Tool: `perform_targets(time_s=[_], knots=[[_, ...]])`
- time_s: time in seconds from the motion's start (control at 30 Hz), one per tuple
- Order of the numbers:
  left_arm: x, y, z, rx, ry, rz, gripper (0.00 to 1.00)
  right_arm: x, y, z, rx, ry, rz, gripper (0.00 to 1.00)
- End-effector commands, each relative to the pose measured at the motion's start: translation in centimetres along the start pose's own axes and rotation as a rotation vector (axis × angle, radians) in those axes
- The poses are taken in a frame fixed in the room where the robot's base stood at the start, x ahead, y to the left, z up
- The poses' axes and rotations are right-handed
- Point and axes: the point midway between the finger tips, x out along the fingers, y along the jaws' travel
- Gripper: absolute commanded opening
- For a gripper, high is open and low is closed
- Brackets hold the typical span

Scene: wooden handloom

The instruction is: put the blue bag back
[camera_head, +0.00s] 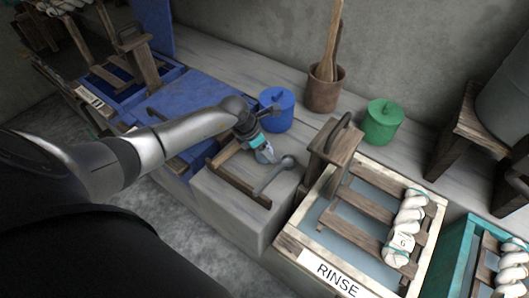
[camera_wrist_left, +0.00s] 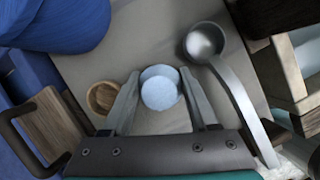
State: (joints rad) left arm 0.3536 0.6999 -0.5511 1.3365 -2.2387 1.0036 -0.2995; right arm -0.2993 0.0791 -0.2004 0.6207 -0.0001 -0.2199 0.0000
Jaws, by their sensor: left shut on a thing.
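My left gripper (camera_head: 262,150) is over the grey block beside the rinse vat. In the left wrist view its fingers (camera_wrist_left: 160,100) are shut on a pale blue, round thing (camera_wrist_left: 161,88), which I take to be the blue bag. In the head view the bag is mostly hidden by the fingers. A small round wooden dish (camera_wrist_left: 103,97) lies just left of the left finger in the wrist view. My right gripper is not in view.
A metal ladle (camera_wrist_left: 207,42) lies right of the gripper; it also shows in the head view (camera_head: 286,164). A blue lidded pot (camera_head: 277,108) stands close behind. The wooden RINSE vat (camera_head: 290,240) is to the right, a green pot (camera_head: 382,122) and wooden crock (camera_head: 324,90) at the back.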

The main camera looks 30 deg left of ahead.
Motion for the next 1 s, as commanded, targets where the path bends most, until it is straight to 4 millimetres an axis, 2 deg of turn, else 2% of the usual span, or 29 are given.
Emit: perform_targets(time_s=[0.03, 0.37, 0.6, 0.77, 0.87, 1.0], knots=[[0.0, 0.0, 0.0, 0.000, 0.001, 0.000, 0.37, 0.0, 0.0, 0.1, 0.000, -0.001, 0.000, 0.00], [0.0, 0.0, 0.0, 0.000, 0.000, 0.000, 0.00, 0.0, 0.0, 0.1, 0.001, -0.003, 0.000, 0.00], [-0.2, 0.0, 0.0, 0.000, 0.000, 0.001, 0.00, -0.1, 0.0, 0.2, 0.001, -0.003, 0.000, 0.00], [-1.2, 0.1, 0.5, 0.001, 0.000, 0.001, 0.00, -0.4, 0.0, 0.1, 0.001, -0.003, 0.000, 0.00], [-2.6, 0.1, 1.1, 0.003, -0.001, 0.003, 0.00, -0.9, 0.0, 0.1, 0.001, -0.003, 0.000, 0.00], [-5.6, 0.1, 2.4, 0.004, -0.002, 0.003, 0.00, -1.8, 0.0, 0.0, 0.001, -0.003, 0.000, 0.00]])
